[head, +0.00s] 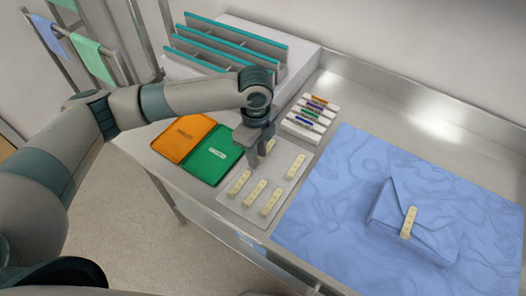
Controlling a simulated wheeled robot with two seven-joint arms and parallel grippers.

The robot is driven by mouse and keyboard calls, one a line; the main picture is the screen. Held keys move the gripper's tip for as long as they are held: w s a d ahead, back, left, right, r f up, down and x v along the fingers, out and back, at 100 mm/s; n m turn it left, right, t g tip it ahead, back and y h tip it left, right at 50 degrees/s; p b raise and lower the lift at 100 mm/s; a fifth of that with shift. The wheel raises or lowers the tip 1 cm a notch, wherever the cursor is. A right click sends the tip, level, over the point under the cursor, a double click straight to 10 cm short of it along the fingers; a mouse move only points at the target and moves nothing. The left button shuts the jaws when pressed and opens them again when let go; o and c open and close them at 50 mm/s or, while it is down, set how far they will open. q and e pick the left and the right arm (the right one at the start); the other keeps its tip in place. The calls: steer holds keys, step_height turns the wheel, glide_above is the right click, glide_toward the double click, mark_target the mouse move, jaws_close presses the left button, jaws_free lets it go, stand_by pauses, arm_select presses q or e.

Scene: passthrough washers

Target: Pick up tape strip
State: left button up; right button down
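Several cream tape strips with small dark marks lie on a pale grey plate (230,207) in the middle of the head view. Among them are a front-left strip (238,183), a front-middle strip (256,193) and a front-right strip (271,201). Another cream strip (269,147) shows partly at the plate's back, beside my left gripper (256,174). The gripper points down over the back-left part of the plate. Its fingers overlap in this view, so the gap and any contact are unclear. My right gripper is not in view.
A blue wrapped pack (405,240) with a cream strip on its flap lies on a blue sheet (330,205) at right. A marker rack (311,118) and a teal-edged divider rack (230,42) stand behind.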

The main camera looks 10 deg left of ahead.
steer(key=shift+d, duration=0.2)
arm_select(q)
jaws_close()
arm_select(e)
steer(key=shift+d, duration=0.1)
arm_select(q)
steer(key=shift+r, duration=0.15)
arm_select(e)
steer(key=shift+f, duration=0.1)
